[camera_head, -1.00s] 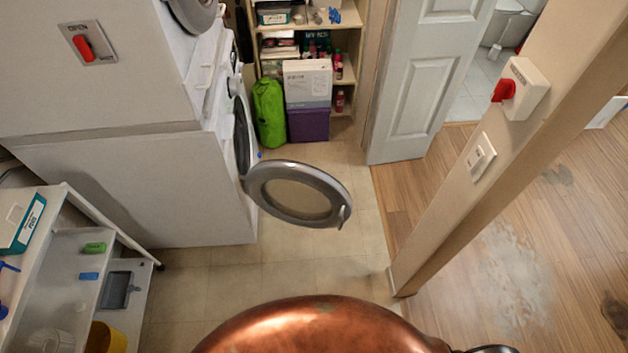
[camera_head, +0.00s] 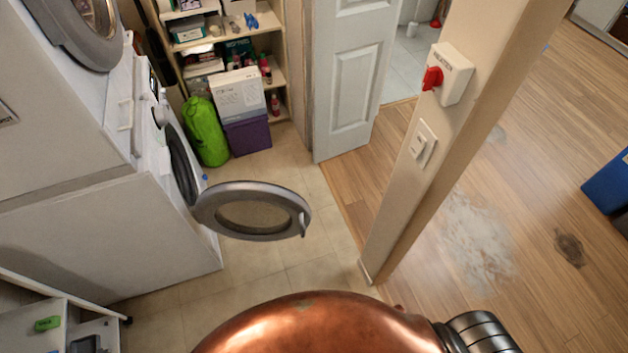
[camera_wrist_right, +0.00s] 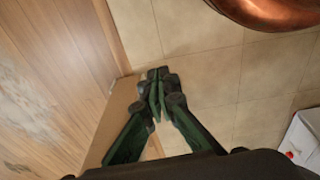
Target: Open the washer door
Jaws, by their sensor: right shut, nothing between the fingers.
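The washer door (camera_head: 252,187), a grey ring with a glass centre, stands swung wide open from the white washer (camera_head: 205,238) in the head view. Its hinge side is at the washer's round opening and its free edge with a small latch points right. My right gripper (camera_wrist_right: 157,80) shows in the right wrist view with its dark green fingers closed together and nothing between them. It hangs over the tiled floor beside the post's foot, apart from the washer door. My left gripper is not in either view.
A beige post (camera_head: 440,170) with a red switch (camera_head: 432,78) stands right of the door. A white panelled door (camera_head: 347,80), shelves (camera_head: 272,42), a green bag (camera_head: 205,132) and a purple box (camera_head: 246,136) are behind. Tiled floor in front of the washer is clear.

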